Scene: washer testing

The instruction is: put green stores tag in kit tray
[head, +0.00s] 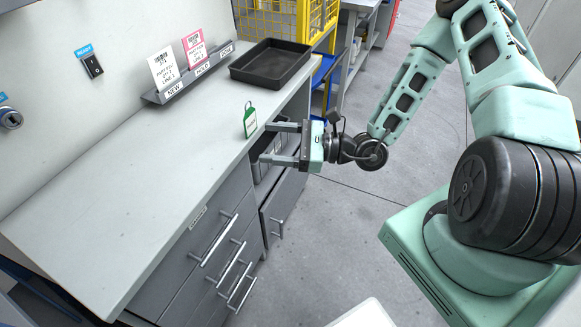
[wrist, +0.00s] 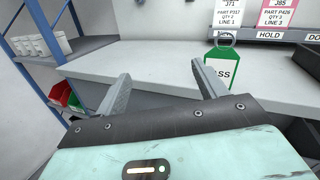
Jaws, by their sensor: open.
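The green tag (head: 250,121) stands near the front edge of the grey worktop, with a white label and a loop at its top. In the wrist view the green tag (wrist: 222,68) is just beyond the right finger, which hides part of it. My gripper (head: 270,143) is open and empty at the worktop's front edge, just to the right of the tag in the head view. Its two fingers also show in the wrist view (wrist: 160,90). The black tray (head: 270,78), empty, lies at the far end of the worktop.
A card rack (head: 185,80) holds a white card (head: 163,68) and a pink card (head: 194,48) behind the tag. The near worktop (head: 110,220) is clear. A yellow cage (head: 285,18) stands beyond the tray.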

